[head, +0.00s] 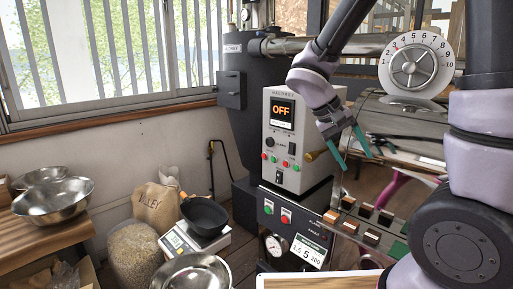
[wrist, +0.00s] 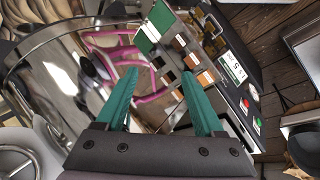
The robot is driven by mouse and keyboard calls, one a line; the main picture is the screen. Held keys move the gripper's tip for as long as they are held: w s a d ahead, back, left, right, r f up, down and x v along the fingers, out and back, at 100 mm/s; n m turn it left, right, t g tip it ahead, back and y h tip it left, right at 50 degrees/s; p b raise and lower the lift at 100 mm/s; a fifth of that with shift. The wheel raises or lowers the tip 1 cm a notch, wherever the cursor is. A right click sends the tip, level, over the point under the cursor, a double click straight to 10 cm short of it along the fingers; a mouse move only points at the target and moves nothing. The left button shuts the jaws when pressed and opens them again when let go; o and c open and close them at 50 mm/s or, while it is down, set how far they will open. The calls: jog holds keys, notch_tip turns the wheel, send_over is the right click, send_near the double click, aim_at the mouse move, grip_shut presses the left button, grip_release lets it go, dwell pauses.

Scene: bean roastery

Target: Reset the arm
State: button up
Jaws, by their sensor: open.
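My gripper (head: 350,152) shows in the head view right of centre, in front of the roaster's control panel and beside the shiny roaster drum. Its two teal fingers are apart and point down. In the wrist view my gripper (wrist: 160,90) shows both teal fingers spread with nothing between them. My arm reaches in from the right side of the head view, with its wrist raised above the row of small coloured blocks.
The grey control box (head: 283,140) reads OFF. A row of coloured blocks (head: 372,238) lies below my gripper. A dial wheel (head: 416,65) stands at upper right. A black pan (head: 204,216) rests on a scale (head: 178,243); metal bowls (head: 52,200) sit at left.

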jog(key=s+r+m+t+y, duration=0.1)
jog(key=s+r+t+y, duration=0.2)
jog(key=r, duration=0.5)
jog(key=s+r+m+t+y, duration=0.1)
jog(key=s+r+t+y, duration=0.1)
jog(key=r+t+y, duration=0.2)
notch_tip(320, 180, up, 4)
jog(key=shift+s+d+f+m+y, duration=0.15)
jog(key=shift+s+d+m+y, duration=0.2)
jog(key=shift+y, duration=0.55)
dwell(0.5)
